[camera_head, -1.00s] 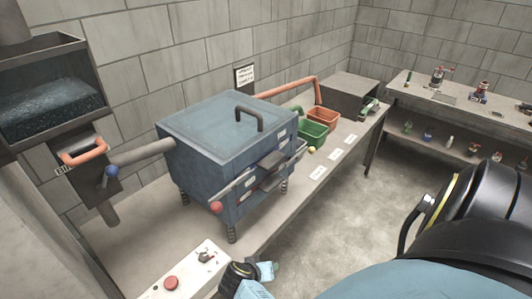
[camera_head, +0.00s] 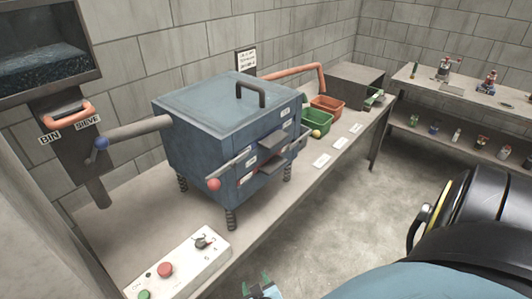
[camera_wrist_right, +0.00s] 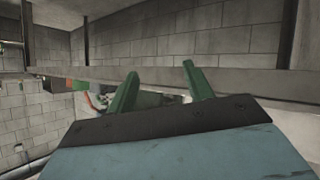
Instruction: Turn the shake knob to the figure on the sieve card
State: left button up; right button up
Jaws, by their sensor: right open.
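The control panel (camera_head: 152,289) is a pale box at the front of the bench. A dark knob (camera_head: 205,241) sits near its right end, beside a red button (camera_head: 165,270) and a green one (camera_head: 144,294). The knob's markings are too small to read. A small printed card (camera_head: 246,61) hangs on the wall behind the blue sieve box; its text is unreadable. My right gripper (camera_head: 257,283) is at the bottom edge, right of and below the panel, apart from it. Its green fingers (camera_wrist_right: 158,88) are spread and empty in the right wrist view. My left gripper is out of view.
The blue sieve box (camera_head: 225,115) stands on springs behind the panel, its red-balled lever (camera_head: 214,184) jutting forward. A chute with an orange handle (camera_head: 75,118) is at left. Green (camera_head: 317,121) and red (camera_head: 327,107) bins stand farther along the bench.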

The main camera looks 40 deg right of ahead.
jog(key=s+a+f+n+g+y+b, duration=0.2)
jog(key=s+a+f+n+y+b, duration=0.1)
jog(key=s+f, duration=0.7)
jog(key=shift+a+f+n+y+b, duration=0.3)
jog(key=shift+a+f+y+b, duration=0.3)
jog(key=shift+a+f+y, duration=0.85)
jog(key=shift+w+d+f+h, duration=0.1)
jog(key=shift+d+f+h, duration=0.05)
jog(key=shift+d+h, duration=0.1)
